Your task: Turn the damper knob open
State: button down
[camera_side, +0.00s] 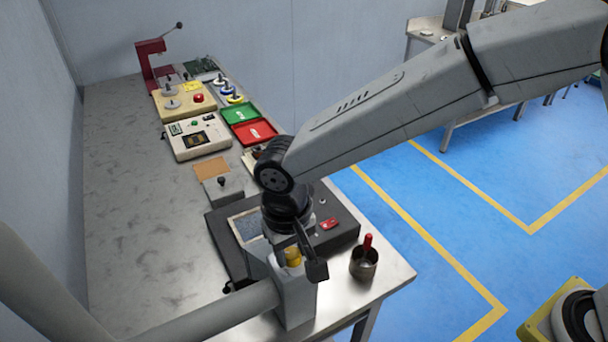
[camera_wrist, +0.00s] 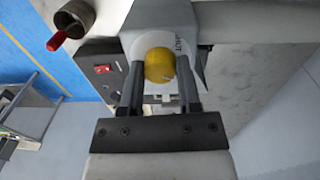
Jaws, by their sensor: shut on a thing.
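The yellow damper knob (camera_wrist: 159,65) sits on a white round dial plate (camera_wrist: 148,45) with dark lettering, partly hidden, in the wrist view. In the side view the knob (camera_side: 292,256) shows on top of the grey duct fitting (camera_side: 296,294). My gripper (camera_wrist: 160,82) is shut on the knob, with one dark finger on each side of it. In the side view my gripper (camera_side: 294,246) comes down over the fitting and hides part of the knob. The knob's exact angle is hard to read.
A grey pipe (camera_side: 215,314) runs into the fitting from the left. A dark box with a red switch (camera_side: 329,223) stands just behind. A metal cup with a red-handled tool (camera_side: 364,262) stands to the right. Trays (camera_side: 249,131) and instruments lie farther back. The bench's left side is clear.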

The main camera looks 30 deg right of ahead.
aim_at(290, 253)
jog(key=shift+m, duration=1.3)
jog(key=shift+w, duration=0.1)
jog(key=shift+c, duration=1.5)
grip_release()
jog(key=shift+r, duration=0.1)
jog(key=shift+a+r, duration=0.2)
jog(key=shift+r, duration=3.65)
